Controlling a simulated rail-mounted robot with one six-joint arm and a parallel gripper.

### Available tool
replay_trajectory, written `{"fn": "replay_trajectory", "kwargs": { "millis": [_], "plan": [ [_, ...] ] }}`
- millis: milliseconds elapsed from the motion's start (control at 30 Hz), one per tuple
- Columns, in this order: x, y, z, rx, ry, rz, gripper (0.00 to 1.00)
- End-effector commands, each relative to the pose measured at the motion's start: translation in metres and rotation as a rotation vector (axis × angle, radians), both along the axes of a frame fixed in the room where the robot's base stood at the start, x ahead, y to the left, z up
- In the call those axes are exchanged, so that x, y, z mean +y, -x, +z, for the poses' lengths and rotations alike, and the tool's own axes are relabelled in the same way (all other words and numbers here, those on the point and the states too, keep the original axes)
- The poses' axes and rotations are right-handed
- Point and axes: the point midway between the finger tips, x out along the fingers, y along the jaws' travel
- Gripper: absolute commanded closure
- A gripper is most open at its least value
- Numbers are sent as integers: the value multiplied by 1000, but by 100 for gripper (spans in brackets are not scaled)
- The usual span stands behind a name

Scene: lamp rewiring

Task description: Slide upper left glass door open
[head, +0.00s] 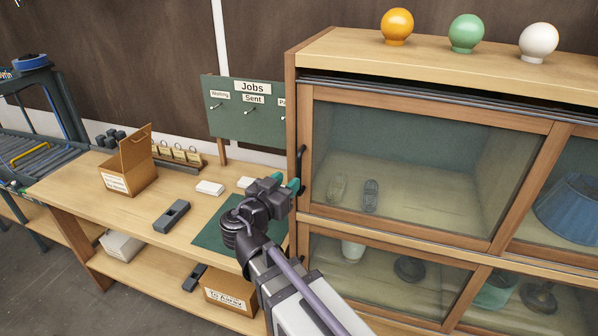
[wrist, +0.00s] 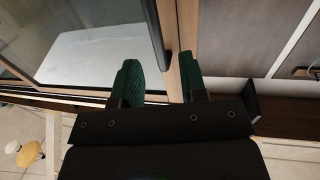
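The upper left glass door (head: 420,155) has a wooden frame and a clear pane, and it covers the left part of the cabinet's upper row. Its dark vertical handle (head: 300,165) is on the left stile; it also shows in the wrist view (wrist: 151,25). My gripper (head: 296,184) is at the lower end of this handle, by the cabinet's left edge. In the wrist view its two green fingers (wrist: 158,80) are apart, with the handle's end and part of the wooden stile seen between them. I cannot tell whether either finger touches the handle.
Orange (head: 397,27), green (head: 466,34) and white (head: 538,43) globes stand on the cabinet top. A blue lampshade (head: 570,207) sits behind the upper right pane. The workbench (head: 75,190) at left holds an open cardboard box (head: 128,168) and a green mat (head: 210,232).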

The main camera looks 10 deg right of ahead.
Motion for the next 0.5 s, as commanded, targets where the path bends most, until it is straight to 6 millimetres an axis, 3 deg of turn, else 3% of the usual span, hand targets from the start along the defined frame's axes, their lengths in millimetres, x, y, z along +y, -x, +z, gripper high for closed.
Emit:
{"fn": "replay_trajectory", "kwargs": {
  "millis": [200,500],
  "plan": [
    [-33,-34,0,1,0,-3,61],
    [-43,-42,0,1,0,0,61]
  ]
}}
